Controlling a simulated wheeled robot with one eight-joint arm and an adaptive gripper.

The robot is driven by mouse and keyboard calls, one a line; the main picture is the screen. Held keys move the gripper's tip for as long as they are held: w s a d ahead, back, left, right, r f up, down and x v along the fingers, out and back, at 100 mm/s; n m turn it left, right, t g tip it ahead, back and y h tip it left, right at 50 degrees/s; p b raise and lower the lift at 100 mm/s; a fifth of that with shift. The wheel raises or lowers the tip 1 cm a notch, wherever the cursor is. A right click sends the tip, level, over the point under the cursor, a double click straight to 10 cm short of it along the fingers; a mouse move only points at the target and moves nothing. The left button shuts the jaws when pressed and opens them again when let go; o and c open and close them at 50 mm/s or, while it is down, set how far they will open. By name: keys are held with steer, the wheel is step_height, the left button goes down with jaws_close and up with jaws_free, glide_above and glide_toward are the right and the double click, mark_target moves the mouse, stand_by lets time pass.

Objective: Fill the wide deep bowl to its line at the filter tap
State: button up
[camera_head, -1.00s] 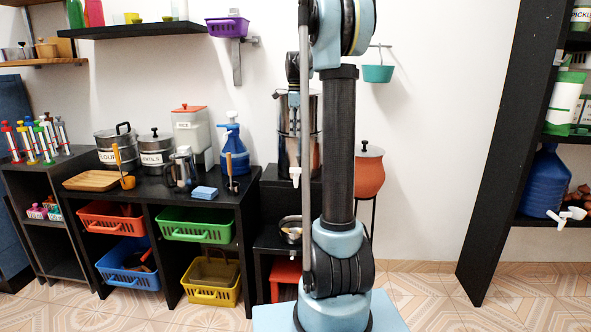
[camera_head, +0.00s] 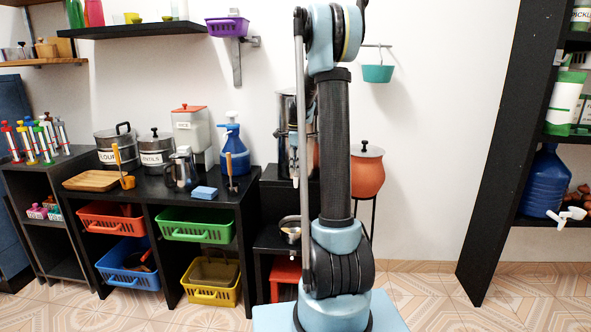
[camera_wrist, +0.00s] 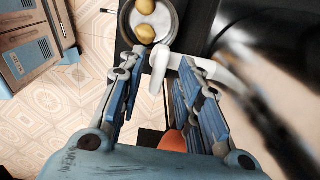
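The steel filter (camera_head: 286,112) stands against the wall, partly hidden behind my arm. Its white tap (camera_head: 294,170) points down at the front and also shows in the wrist view (camera_wrist: 158,70). My gripper (camera_wrist: 161,58) is open, with the tap between or just beyond its blue-padded fingertips; contact cannot be told. A round metal bowl (camera_head: 283,222) sits on the lower shelf below the tap. In the wrist view the bowl (camera_wrist: 126,32) holds two yellowish lumps; its fill line and any water cannot be made out.
An orange clay pot (camera_head: 367,178) on a stand is right of the filter. A black counter (camera_head: 130,203) with pots, a blue jug (camera_head: 231,143) and baskets is at left. A blue container (camera_head: 543,182) with a white tap stands on the right rack. Tiled floor is clear.

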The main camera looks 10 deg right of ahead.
steer(key=shift+f, duration=0.45)
jaws_close()
steer(key=shift+n, duration=0.4)
steer(key=n, duration=0.4)
steer(key=shift+n, duration=0.3)
steer(key=n, duration=0.5)
steer(key=shift+w+r, duration=0.1)
